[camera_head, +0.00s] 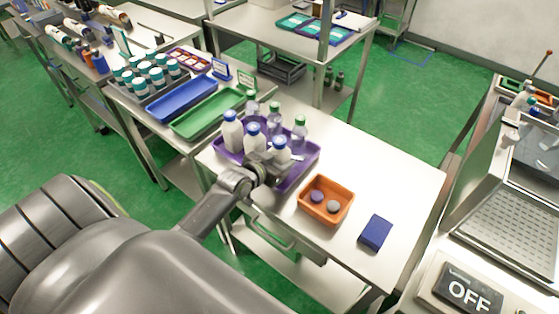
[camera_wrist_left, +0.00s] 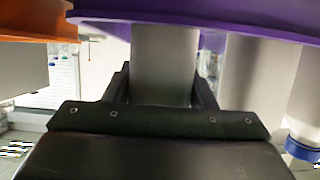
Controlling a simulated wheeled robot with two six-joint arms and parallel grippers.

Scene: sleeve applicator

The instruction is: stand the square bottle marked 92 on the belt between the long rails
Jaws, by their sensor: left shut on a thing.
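A purple tray (camera_head: 308,168) on the steel table holds several bottles, white ones with blue caps and clear ones with green or blue caps. My left gripper (camera_head: 275,163) is at the tray's near side, around the nearest blue-capped white bottle (camera_head: 281,149). In the left wrist view, its dark fingers are shut on a pale bottle body (camera_wrist_left: 165,65), with the purple tray (camera_wrist_left: 225,14) at the top of the picture. The held bottle is still at the tray; I cannot tell if it touches the tray floor. No number 92 can be read. My right gripper is not in view.
An orange bin (camera_head: 326,208) with two round pieces and a dark blue block (camera_head: 375,232) sit right of the tray. A green tray (camera_head: 207,114) and a blue tray (camera_head: 182,100) lie behind left. A machine with a perforated plate (camera_head: 515,222) and an OFF sign (camera_head: 468,292) stands right.

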